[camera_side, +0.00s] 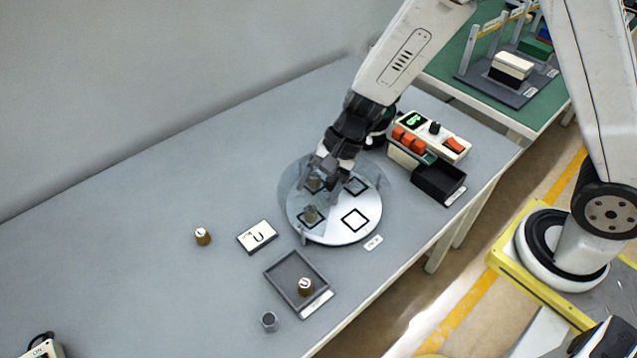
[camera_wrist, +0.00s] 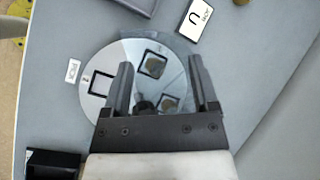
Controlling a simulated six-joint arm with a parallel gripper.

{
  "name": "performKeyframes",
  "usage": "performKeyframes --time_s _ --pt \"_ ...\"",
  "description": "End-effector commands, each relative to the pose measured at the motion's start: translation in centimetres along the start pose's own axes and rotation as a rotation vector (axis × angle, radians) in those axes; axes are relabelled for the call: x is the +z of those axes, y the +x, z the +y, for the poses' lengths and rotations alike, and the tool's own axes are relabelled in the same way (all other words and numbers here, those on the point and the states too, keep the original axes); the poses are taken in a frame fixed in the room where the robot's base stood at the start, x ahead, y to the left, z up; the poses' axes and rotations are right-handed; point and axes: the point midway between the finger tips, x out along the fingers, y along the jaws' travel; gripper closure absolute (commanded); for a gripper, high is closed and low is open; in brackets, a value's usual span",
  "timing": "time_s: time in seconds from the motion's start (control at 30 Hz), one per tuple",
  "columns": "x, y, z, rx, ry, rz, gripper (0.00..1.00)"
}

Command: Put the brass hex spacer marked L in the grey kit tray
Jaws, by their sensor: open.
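The grey kit tray (camera_side: 279,267) lies on the table at front centre. A brass spacer (camera_side: 305,287) stands in it; its letter looks like U. Another brass spacer (camera_side: 202,236) stands on the table at left, its mark too small to read surely. My gripper (camera_wrist: 160,68) is open and empty above the disc.
A white letter card (camera_side: 257,236) lies left of the disc. A control box (camera_side: 430,137) with orange buttons and a black bin (camera_side: 438,183) stand right. A tinted see-through area (camera_wrist: 172,53) overlaps part of the disc. The left table is mostly clear.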

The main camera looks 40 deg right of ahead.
Motion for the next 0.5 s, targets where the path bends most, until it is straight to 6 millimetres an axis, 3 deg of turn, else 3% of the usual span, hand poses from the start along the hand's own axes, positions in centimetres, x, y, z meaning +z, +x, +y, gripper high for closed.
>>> performKeyframes --time_s 0.5 --pt "-1.9 -9.8 8.8 0.273 -0.598 0.296 0.24"
